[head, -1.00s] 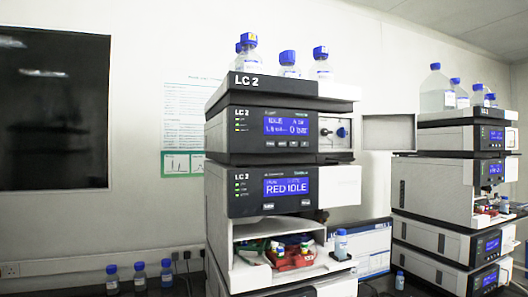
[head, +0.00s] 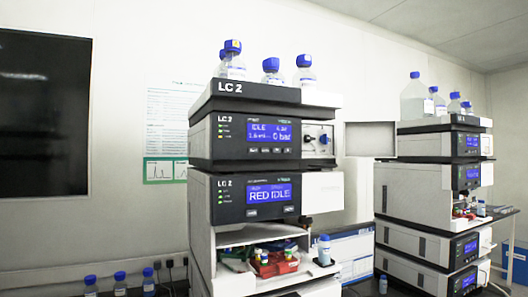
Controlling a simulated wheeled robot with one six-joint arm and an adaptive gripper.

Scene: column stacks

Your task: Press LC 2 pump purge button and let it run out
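The LC 2 stack (head: 200,160) stands at the centre of the head view. Its pump module (head: 226,139) is the second unit from the top. My gripper is not in view.
Blue-capped bottles (head: 271,70) stand on the stack's top tray (head: 240,88). An open compartment below holds red and green racks (head: 275,265). A second stack (head: 410,189) stands to the right. A dark screen (head: 42,112) hangs left.

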